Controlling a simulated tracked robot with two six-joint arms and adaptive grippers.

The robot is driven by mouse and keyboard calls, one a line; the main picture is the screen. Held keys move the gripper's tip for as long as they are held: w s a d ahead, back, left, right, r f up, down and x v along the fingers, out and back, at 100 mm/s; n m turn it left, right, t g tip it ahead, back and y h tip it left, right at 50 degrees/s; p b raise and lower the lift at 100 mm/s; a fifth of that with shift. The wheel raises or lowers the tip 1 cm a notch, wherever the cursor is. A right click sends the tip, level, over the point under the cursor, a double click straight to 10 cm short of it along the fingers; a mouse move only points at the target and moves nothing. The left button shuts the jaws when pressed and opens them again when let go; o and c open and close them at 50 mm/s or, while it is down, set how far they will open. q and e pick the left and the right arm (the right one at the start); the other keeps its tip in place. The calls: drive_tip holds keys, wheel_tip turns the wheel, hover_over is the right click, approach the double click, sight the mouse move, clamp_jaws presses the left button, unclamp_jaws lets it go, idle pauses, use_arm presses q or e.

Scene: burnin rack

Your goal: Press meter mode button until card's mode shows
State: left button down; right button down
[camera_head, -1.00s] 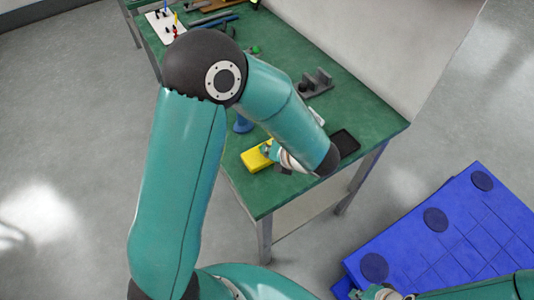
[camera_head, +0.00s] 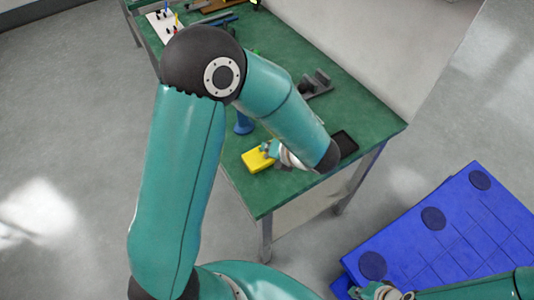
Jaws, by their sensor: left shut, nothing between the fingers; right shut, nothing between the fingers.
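A yellow meter (camera_head: 256,161) lies on the green table (camera_head: 275,191) near its front left edge. My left gripper (camera_head: 266,147) is shut and empty at the meter's upper right edge; I cannot tell whether it touches the meter. The meter's mode button and display are too small or hidden to read. No card can be made out clearly. My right gripper (camera_head: 358,293) is shut at the bottom edge, in front of a blue box-like surface, far from the meter.
A black tray (camera_head: 344,143) lies right of my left wrist. A grey holder (camera_head: 317,83) and a blue object (camera_head: 243,124) stand on the table. A white board (camera_head: 163,22) and tools lie at the far end. A blue pallet-like block (camera_head: 445,235) fills the lower right.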

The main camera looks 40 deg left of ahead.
use_arm(q)
drive_tip(key=shift+r+p, duration=1.9)
drive_tip(key=shift+r, duration=0.45)
drive_tip(key=shift+f, duration=0.1)
